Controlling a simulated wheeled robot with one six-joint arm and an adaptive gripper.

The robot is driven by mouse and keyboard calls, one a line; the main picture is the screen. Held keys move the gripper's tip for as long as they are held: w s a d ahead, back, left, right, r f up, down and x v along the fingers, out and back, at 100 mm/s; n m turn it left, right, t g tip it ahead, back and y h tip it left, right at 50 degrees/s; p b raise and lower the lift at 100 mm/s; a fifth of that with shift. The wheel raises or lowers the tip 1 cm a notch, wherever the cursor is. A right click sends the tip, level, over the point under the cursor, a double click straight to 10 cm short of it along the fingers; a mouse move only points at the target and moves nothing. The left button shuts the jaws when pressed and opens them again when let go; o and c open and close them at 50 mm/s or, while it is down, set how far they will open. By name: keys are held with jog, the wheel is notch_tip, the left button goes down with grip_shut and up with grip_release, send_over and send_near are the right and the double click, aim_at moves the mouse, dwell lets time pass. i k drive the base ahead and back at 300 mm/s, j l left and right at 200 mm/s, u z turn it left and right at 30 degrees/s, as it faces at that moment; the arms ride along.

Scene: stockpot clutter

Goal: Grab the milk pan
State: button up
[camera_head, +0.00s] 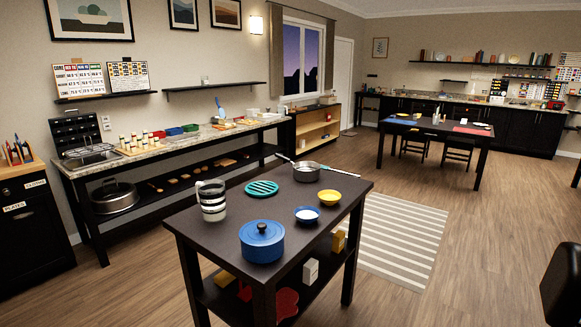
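A small silver pan (306,173), which looks like the milk pan, stands upright at the far edge of the dark table in the middle. A thin handle reaches from it to the upper left, and another thin piece sticks out to its right; I cannot tell whether that belongs to the pan. My gripper is not in the view. A dark shape at the lower right edge is cut off, and I cannot tell what it is.
On the same dark table (195,243) are a blue lidded pot (262,243), a striped jug (212,202), a teal trivet (261,188), a yellow bowl (330,197) and a blue bowl (307,214). A large pot (114,198) sits under the side counter. The floor right of the table is open.

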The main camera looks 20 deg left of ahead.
aim_at(304, 172)
jog(key=i+j+u, duration=0.2)
jog(key=i, duration=0.65)
jog(key=i+j+u, duration=0.2)
jog(key=i, duration=0.65)
